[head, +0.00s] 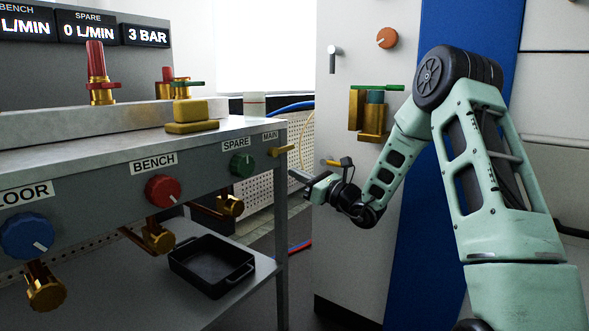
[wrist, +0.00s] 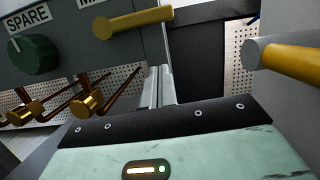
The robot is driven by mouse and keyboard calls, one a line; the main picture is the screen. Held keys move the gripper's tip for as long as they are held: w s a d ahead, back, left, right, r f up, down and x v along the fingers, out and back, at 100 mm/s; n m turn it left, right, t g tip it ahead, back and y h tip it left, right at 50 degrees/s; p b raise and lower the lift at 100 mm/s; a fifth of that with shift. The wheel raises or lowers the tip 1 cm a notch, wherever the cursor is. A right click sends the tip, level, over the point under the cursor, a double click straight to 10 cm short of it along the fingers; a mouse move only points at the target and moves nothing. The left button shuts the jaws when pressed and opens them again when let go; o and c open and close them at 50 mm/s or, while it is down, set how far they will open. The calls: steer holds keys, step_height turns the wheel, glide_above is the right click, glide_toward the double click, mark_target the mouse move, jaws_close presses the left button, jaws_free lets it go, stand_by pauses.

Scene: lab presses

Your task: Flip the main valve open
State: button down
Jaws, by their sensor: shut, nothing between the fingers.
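The main valve's yellow lever (head: 282,151) sits under the MAIN label (head: 270,136) at the right end of the bench's front panel. It lies roughly level and points right. In the wrist view the yellow lever (wrist: 137,22) crosses the top, above my fingertips. My gripper (head: 297,181) is just below and right of the lever in the head view. In the wrist view its fingers (wrist: 158,85) are together and empty, apart from the lever in the picture.
The green SPARE knob (head: 241,164), red BENCH knob (head: 162,190) and blue knob (head: 27,235) line the panel. A black tray (head: 212,265) stands on the lower shelf. A tall cabinet (head: 345,250) is at right. Another yellow handle (wrist: 290,60) is close by.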

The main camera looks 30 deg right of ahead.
steer(key=p+v, duration=0.3)
steer(key=v, duration=0.6)
steer(key=shift+r, duration=0.1)
steer(key=s+a+r+n+g+y+p, duration=0.25)
steer(key=a+n+g+y, duration=0.45)
steer(key=a, duration=0.8)
steer(key=s+a+r+n+g+y+p, duration=0.1)
steer(key=s+a+n+g, duration=0.4)
steer(key=a, duration=0.3)
steer(key=s+a+r+n+g+p, duration=0.1)
steer(key=s+a+n+g, duration=0.3)
steer(key=a+g, duration=0.25)
steer(key=s+a+n+g+h+p, duration=0.25)
steer(key=s+n+h, duration=0.25)
steer(key=s+n, duration=0.3)
steer(key=s+a+n+g+h+p, duration=0.1)
steer(key=s+a+n+g+h, duration=0.2)
steer(key=s+n+h, duration=0.5)
steer(key=s+r+n+t+h+p, duration=0.1)
steer(key=s+r+n+t+p, duration=0.1)
steer(key=r+p, duration=1.8)
steer(key=s+r+n+t+p, duration=0.2)
steer(key=r+n+p, duration=0.3)
steer(key=r+p, duration=1.5)
steer(key=shift+d+t+h, duration=0.3)
steer(key=shift+h, duration=0.1)
